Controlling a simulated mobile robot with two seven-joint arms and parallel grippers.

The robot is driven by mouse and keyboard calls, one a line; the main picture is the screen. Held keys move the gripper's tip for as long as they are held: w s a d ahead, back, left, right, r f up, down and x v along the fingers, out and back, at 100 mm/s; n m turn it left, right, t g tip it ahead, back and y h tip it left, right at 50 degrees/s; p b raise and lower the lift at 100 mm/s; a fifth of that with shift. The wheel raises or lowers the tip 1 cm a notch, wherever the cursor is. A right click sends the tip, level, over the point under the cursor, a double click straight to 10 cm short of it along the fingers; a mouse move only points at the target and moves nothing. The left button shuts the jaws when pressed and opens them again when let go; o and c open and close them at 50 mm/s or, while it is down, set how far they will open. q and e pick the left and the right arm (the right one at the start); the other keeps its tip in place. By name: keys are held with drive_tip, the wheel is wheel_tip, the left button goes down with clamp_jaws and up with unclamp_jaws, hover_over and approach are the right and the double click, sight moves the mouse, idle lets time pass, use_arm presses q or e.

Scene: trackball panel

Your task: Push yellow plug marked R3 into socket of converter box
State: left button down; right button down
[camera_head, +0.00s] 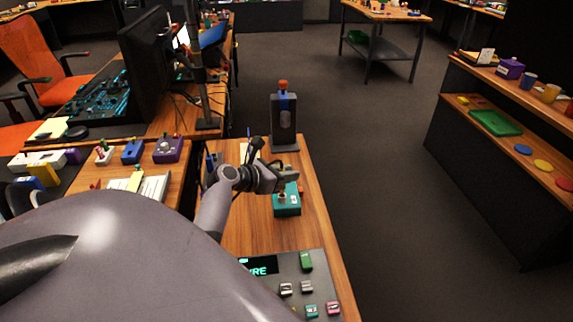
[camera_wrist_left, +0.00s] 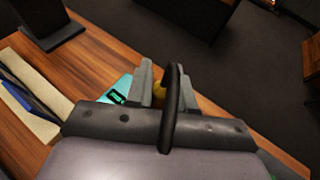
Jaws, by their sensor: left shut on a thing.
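My left gripper (camera_head: 290,179) is above the teal converter box (camera_head: 287,208), which stands on the wooden table. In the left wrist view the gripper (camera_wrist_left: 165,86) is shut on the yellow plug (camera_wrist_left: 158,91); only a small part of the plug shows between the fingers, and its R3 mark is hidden. A corner of the converter box (camera_wrist_left: 121,86), with a dark, green-lit patch, shows left of the fingers. A round grey piece shows on the box top in the head view. I cannot tell whether the plug touches the socket. My right gripper is not in view.
A dark stand (camera_head: 284,125) with an orange-topped item is behind the box. A grey panel (camera_head: 290,272) with a lit display and several small coloured blocks is in front. The table's right edge is close to the box, with open floor beyond.

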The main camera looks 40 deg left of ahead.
use_arm(q)
drive_tip(key=shift+f+b, duration=0.6)
drive_tip(key=shift+f, duration=0.95)
drive_tip(key=c, duration=0.9)
unclamp_jaws()
drive_tip(key=d+v, duration=0.1)
drive_tip(key=v, duration=0.6)
drive_tip(key=shift+a+p, duration=0.4)
drive_tip(key=shift+r, duration=0.1)
